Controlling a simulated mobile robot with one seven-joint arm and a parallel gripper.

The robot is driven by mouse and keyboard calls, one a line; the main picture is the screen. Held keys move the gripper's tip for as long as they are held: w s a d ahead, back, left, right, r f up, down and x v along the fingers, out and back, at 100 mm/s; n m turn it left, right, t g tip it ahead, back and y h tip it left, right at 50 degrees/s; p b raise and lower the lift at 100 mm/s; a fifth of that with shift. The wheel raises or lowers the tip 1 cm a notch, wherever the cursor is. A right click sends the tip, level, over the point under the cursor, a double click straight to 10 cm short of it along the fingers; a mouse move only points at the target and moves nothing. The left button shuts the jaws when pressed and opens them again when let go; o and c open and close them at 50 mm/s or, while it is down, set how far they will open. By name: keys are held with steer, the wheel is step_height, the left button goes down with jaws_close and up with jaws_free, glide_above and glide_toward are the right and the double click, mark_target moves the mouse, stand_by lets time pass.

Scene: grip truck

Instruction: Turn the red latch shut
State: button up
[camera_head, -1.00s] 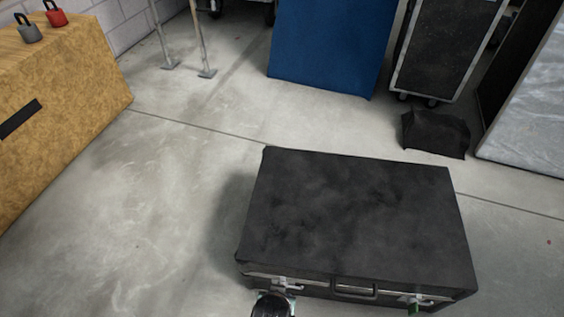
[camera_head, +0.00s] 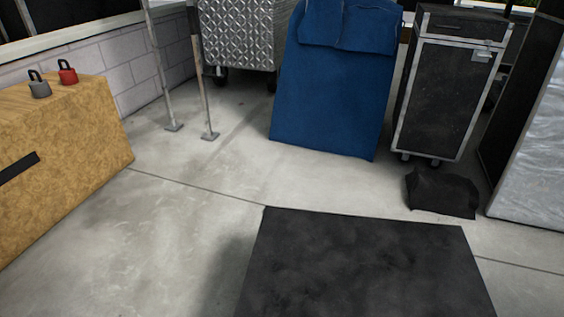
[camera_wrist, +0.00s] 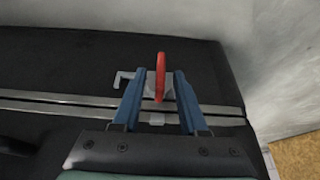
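The red latch (camera_wrist: 160,78) shows in the wrist view as a narrow upright red piece on a metal plate at the black case's (camera_wrist: 60,65) seam. The same black case (camera_head: 360,265) fills the bottom of the head view, where its front side and latches are out of frame. My gripper (camera_wrist: 160,74) is open in the wrist view, with one blue finger on each side of the red latch. Gaps show between the fingers and the latch. My gripper is not in the head view.
A wooden crate (camera_head: 70,175) at left bears a red padlock (camera_head: 67,74) and a grey padlock (camera_head: 39,88). A blue padded panel (camera_head: 330,100), a black wheeled cabinet (camera_head: 440,100) and a dark crumpled cloth (camera_head: 442,193) stand beyond the case. Floor left of the case is clear.

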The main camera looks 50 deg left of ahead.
jaws_close()
steer(key=shift+s+t+h+p, duration=0.1)
steer(key=shift+t+h+p, duration=0.2)
steer(key=shift+a+t+h, duration=0.1)
steer(key=shift+t+h, duration=0.3)
steer(key=n+t+h+b, duration=0.1)
steer(key=t+h+b, duration=0.2)
steer(key=b, duration=0.1)
steer(key=f+n+t+h+b, duration=0.1)
steer(key=t+h+b, duration=0.2)
steer(key=t+b, duration=0.1)
steer(key=a+n+t+h+b, duration=0.1)
steer(key=n+t+h+b, duration=0.1)
steer(key=b, duration=0.4)
steer(key=shift+s+f+t+h, duration=0.25)
steer(key=shift+s+t+h, duration=0.15)
steer(key=shift+t+h, duration=0.45)
steer(key=shift+d+t, duration=0.15)
steer(key=shift+t, duration=0.3)
steer(key=shift+o, duration=0.3)
jaws_free()
